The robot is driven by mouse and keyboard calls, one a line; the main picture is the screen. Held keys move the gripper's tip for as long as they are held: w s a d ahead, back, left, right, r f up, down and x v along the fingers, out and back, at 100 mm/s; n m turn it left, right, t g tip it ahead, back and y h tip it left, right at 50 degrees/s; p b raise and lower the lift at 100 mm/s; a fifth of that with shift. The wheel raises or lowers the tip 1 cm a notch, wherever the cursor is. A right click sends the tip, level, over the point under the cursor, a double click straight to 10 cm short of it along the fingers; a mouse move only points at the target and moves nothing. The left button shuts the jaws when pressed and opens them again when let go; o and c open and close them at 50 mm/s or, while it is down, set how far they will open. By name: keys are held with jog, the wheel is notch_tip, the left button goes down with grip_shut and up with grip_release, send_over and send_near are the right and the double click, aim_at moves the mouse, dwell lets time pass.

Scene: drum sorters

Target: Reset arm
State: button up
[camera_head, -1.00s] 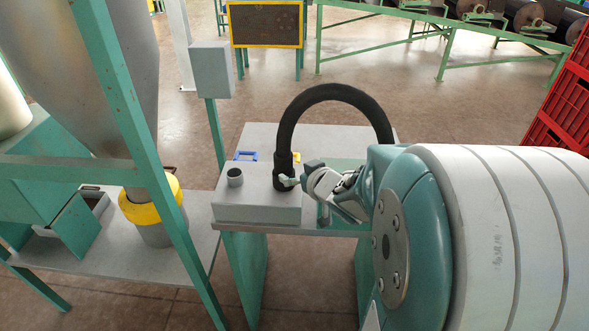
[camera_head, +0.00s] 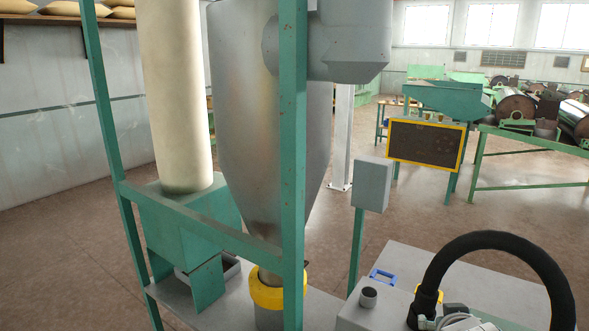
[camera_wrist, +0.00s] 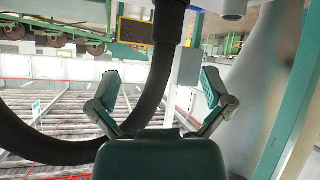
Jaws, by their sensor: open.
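My gripper (camera_wrist: 161,78) is open in the wrist view, with one finger on each side of the picture. A thick black hose (camera_wrist: 168,55) runs down between the fingers in that view and curves away to the left. I cannot tell whether a finger touches it. In the head view, the hose (camera_head: 492,241) arches at the lower right, its near-left end standing on a grey box (camera_head: 358,320). Part of my gripper (camera_head: 428,321) shows beside that end at the bottom edge; the rest is cut off.
A grey cone hopper (camera_head: 250,130) with a yellow collar (camera_head: 277,290) stands in a green frame (camera_head: 293,150) on the left. A grey post box (camera_head: 371,184) and a yellow-edged dark panel (camera_head: 424,144) stand behind. Open floor (camera_head: 500,205) lies beyond the hose.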

jog(key=s+a+r+n+g+y, duration=0.1)
jog(key=s+a+g+y, duration=0.2)
jog(key=s+a, duration=0.9)
jog(key=shift+s+g+y, duration=0.3)
jog(key=shift+s+g, duration=0.7)
